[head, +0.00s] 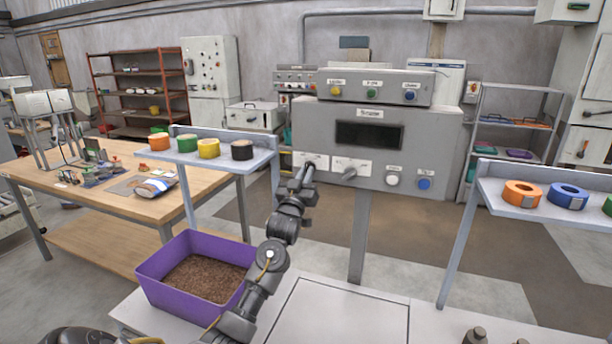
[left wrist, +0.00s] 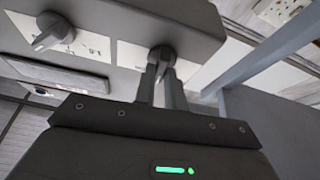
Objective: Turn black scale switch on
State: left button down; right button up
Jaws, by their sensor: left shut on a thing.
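The grey control panel (head: 365,128) has a dark display and two rotary switches on white plates. My left gripper (head: 303,180) is at the left switch and largely covers it in the head view. In the left wrist view the fingers (left wrist: 161,85) are shut on this dark grey switch knob (left wrist: 162,54). The other switch (head: 349,174) is beside it, with its pointer slanted; it also shows in the left wrist view (left wrist: 52,32). Labels on the plates are too small to read. My right gripper is not in view.
A white button (head: 392,179) and a blue button (head: 424,183) are on the panel's right. A shelf (head: 262,158) with tape rolls stands close left of the panel, another (head: 484,188) at right.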

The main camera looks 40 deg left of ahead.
pick_arm(q)
jog(key=shift+a+m+t+h+p, duration=0.15)
jog(key=shift+m+h, duration=0.75)
jog(key=shift+m, duration=0.8)
jog(key=shift+d+m+t+h+p, duration=0.1)
jog(key=shift+m+h, duration=0.8)
jog(key=shift+m, duration=0.8)
jog(key=shift+a+m+t+h+p, duration=0.15)
jog(key=shift+m+h, duration=0.75)
jog(key=shift+m, duration=0.8)
jog(key=c, duration=1.5)
grip_release()
jog(key=shift+o, duration=0.2)
jog(key=shift+s, duration=0.1)
